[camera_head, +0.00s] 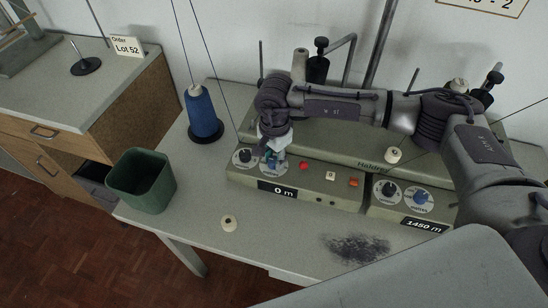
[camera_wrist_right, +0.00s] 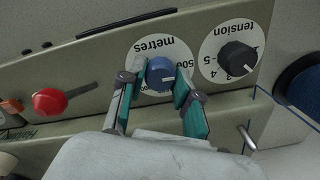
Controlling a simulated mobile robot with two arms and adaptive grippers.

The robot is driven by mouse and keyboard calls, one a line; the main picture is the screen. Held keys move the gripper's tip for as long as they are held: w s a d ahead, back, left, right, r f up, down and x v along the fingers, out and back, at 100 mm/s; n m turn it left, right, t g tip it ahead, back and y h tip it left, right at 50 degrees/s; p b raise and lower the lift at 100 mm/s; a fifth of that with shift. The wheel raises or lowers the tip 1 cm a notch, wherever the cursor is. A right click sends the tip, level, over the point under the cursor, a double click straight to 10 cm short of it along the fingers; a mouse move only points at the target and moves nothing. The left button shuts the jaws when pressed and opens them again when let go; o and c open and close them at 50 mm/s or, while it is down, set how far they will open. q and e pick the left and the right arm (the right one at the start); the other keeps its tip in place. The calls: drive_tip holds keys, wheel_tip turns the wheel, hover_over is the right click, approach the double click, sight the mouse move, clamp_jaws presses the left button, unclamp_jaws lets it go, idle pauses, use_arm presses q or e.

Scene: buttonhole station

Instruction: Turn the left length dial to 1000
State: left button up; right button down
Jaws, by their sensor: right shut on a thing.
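The left length dial is a blue knob (camera_wrist_right: 158,74) on a white round plate marked "metres" and "500", seen upside down in the wrist view. Its white pointer line points to the right there. My right gripper (camera_wrist_right: 160,84) has its two teal-padded fingers on either side of the knob, shut on it. In the head view my right gripper (camera_head: 273,157) comes down over the dial and hides most of it. The left display (camera_head: 283,191) below it reads "0 m". My left gripper is not in view.
A blue thread cone (camera_head: 202,112) and green bin (camera_head: 141,181) stand left.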

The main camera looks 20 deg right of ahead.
sight(274, 161)
drive_tip(key=m+b, duration=0.3)
drive_tip(key=m, duration=0.1)
drive_tip(key=shift+f, duration=0.15)
drive_tip(key=shift+m+b, duration=1.4)
drive_tip(key=shift+m, duration=0.8)
drive_tip(key=shift+r, duration=0.2)
drive_tip(key=c, duration=0.8)
unclamp_jaws()
wheel_tip(274, 161, up, 12)
drive_tip(key=shift+s, duration=0.1)
